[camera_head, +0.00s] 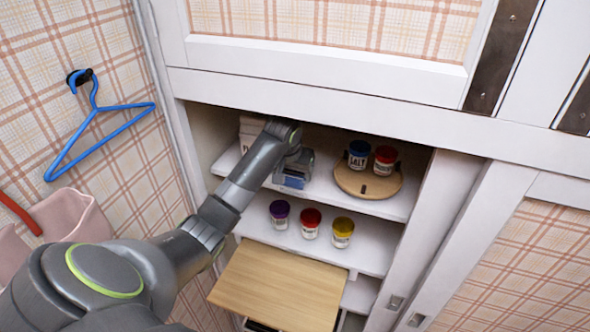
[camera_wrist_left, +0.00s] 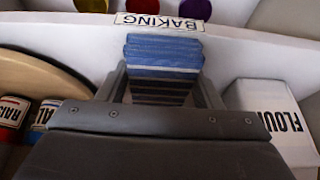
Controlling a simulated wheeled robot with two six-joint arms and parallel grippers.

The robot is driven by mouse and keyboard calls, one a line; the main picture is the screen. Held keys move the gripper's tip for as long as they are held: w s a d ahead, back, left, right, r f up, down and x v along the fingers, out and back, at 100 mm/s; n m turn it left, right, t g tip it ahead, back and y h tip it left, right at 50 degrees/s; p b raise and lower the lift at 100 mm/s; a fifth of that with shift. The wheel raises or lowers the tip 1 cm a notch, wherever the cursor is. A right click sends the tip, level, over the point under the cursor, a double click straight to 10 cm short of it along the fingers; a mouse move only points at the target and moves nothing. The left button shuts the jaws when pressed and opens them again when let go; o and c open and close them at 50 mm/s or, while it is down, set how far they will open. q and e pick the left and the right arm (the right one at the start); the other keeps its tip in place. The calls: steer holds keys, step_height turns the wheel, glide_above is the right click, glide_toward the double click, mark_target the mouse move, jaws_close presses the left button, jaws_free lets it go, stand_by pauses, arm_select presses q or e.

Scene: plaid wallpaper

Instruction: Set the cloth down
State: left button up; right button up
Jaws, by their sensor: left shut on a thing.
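A folded blue striped cloth (camera_head: 291,181) is between the fingers of my left gripper (camera_head: 298,168), inside the open cupboard at its upper shelf (camera_head: 325,195). In the left wrist view the cloth (camera_wrist_left: 164,52) shows as a stack of blue, white and dark bands between the two fingers (camera_wrist_left: 162,82). The gripper is shut on it. I cannot tell whether the cloth touches the shelf. My right gripper is not in view.
A round wooden turntable (camera_head: 352,184) with a salt jar (camera_head: 358,155) and a red-lidded jar (camera_head: 384,160) stands to the right. A flour box (camera_wrist_left: 270,115) stands on the other side. Jars sit on the shelf below, above a pulled-out wooden board (camera_head: 275,290).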

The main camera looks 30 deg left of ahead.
arm_select(q)
steer(key=o, duration=0.9)
steer(key=shift+w+a+f, duration=0.15)
steer(key=shift+w+f, duration=0.05)
steer(key=shift+o, duration=0.6)
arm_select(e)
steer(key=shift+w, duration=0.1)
arm_select(q)
steer(key=shift+r, duration=0.15)
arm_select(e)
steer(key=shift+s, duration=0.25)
